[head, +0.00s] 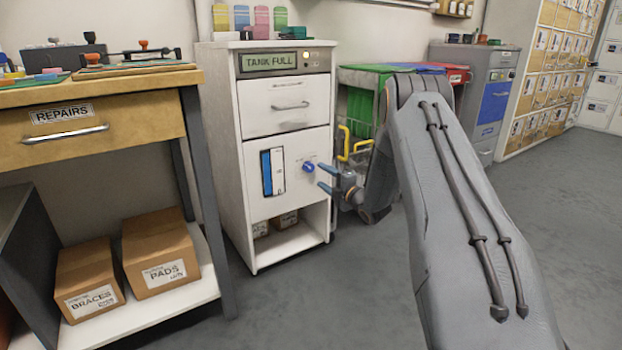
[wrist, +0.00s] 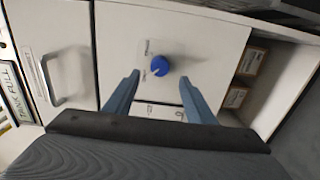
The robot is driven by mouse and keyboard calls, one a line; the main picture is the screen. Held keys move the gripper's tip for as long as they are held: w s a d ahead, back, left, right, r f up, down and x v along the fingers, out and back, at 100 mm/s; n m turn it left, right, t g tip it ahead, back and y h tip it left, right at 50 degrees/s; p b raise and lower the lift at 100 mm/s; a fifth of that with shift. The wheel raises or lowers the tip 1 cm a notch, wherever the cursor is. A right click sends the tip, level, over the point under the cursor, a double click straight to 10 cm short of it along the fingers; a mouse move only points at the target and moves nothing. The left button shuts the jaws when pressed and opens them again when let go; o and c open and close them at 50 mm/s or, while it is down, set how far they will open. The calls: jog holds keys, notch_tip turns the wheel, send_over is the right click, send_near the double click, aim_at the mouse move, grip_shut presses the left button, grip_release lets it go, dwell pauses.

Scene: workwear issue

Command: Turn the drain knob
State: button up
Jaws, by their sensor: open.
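The blue drain knob (head: 309,167) sits on the white front panel of the cabinet, right of a blue level gauge (head: 272,172). In the wrist view the knob (wrist: 160,66) shows a pale pointer mark on its face, with small labels beside it. My gripper (head: 325,179) is open, just right of and in front of the knob. In the wrist view my gripper's fingertips (wrist: 158,76) stand apart on either side of the line to the knob, which lies slightly beyond them. The gripper holds nothing. The cabinet's display (head: 270,61) reads TANK FULL.
A drawer with a handle (head: 291,106) is above the knob panel, and an open shelf with small boxes (head: 285,220) is below it. A repairs bench (head: 100,95) stands at left. A cart with yellow handles (head: 349,146) stands close behind my gripper. Grey floor is clear in front.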

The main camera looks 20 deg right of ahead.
aim_at(311, 169)
jog(key=b+x, duration=0.2)
jog(key=x, duration=0.4)
jog(key=shift+w+a+f+b, duration=0.1)
jog(key=shift+w+b, duration=0.15)
jog(key=shift+b, duration=0.15)
jog(key=shift+w+a, duration=0.15)
jog(key=shift+w, duration=0.5)
jog(key=c, duration=1)
jog(key=shift+c, duration=0.2)
